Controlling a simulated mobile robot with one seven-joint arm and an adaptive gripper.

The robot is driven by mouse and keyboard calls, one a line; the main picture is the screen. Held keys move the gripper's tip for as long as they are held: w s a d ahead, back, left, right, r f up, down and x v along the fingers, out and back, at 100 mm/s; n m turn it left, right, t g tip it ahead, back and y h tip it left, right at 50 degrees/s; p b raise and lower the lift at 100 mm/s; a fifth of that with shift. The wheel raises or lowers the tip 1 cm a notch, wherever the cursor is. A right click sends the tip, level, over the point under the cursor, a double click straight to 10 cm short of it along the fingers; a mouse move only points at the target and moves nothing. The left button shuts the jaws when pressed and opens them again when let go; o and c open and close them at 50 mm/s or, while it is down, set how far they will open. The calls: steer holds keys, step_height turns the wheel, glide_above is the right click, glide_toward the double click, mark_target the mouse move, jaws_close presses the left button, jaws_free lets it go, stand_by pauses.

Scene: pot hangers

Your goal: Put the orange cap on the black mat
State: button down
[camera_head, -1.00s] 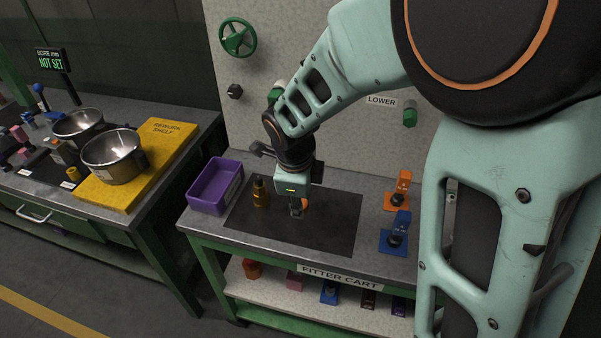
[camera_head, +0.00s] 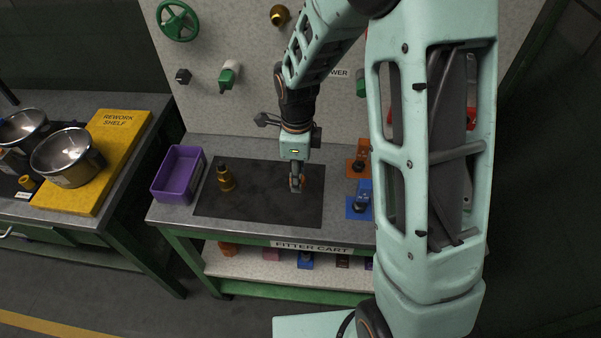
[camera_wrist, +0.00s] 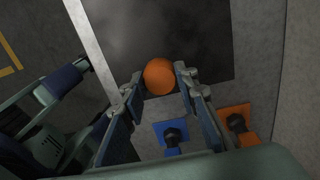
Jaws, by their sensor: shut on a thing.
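My gripper (camera_head: 297,184) points down over the right part of the black mat (camera_head: 255,207). It is shut on the orange cap (camera_wrist: 159,76), which shows as a round orange top between the fingertips in the wrist view. In the head view only a little orange shows between the fingers. The cap is low over the mat; I cannot tell whether it touches it. The mat also fills the upper middle of the wrist view (camera_wrist: 205,45). A brass fitting (camera_head: 225,178) stands upright on the mat's left part.
A purple bin (camera_head: 178,174) stands left of the mat. Orange (camera_head: 358,166) and blue (camera_head: 359,200) stands are to its right. A wall panel with a green handwheel (camera_head: 178,20) rises behind. The mat's middle is clear.

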steer(key=shift+w+d+f, duration=0.3)
steer(key=shift+w+f, duration=0.05)
steer(key=shift+f, duration=0.2)
steer(key=shift+w+d+f, duration=0.3)
steer(key=shift+f, duration=0.2)
steer(key=shift+w+f, duration=0.1)
steer(key=shift+f, duration=1.5)
steer(key=shift+f, duration=0.15)
steer(key=c, duration=1.5)
jaws_free()
steer(key=shift+r, duration=0.2)
step_height(320, 180, up, 12)
